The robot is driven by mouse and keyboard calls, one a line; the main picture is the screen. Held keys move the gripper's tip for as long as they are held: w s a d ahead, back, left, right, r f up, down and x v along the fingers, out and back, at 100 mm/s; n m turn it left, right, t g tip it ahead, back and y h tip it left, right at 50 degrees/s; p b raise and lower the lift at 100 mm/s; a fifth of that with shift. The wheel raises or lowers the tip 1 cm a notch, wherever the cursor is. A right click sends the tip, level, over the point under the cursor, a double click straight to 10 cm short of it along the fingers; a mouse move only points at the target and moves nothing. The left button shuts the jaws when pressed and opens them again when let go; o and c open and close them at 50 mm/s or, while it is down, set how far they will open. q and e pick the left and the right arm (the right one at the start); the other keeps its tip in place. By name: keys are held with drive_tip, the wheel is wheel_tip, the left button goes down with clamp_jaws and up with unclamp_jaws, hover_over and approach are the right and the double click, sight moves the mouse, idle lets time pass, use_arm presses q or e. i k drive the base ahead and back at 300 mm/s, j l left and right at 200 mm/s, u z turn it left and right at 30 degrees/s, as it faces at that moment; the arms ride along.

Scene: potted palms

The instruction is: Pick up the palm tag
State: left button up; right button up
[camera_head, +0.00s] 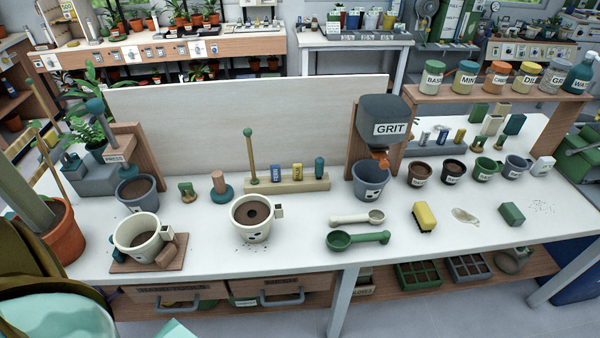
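A wooden rack (262,186) stands at the middle back of the white bench. Two small upright tags stand in it, a blue tag (276,173) and a yellow tag (297,172). Their lettering is too small to read surely, so I cannot tell which is the palm tag. A tall green-knobbed stick (250,155) and a short green peg (319,168) flank the tags in the same rack.
A cream pot (248,232) with soil stands in front of the rack. The GRIT hopper (383,115) over a grey pot (368,194) is to the right. The PRESS stand (135,165) is left. A white board (200,120) stands behind.

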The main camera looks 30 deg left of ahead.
sight(298, 168)
drive_tip(key=k+j+u, duration=0.1)
drive_tip(key=u, duration=1.15)
drive_tip(key=i+l, duration=0.1)
drive_tip(key=l, duration=0.25)
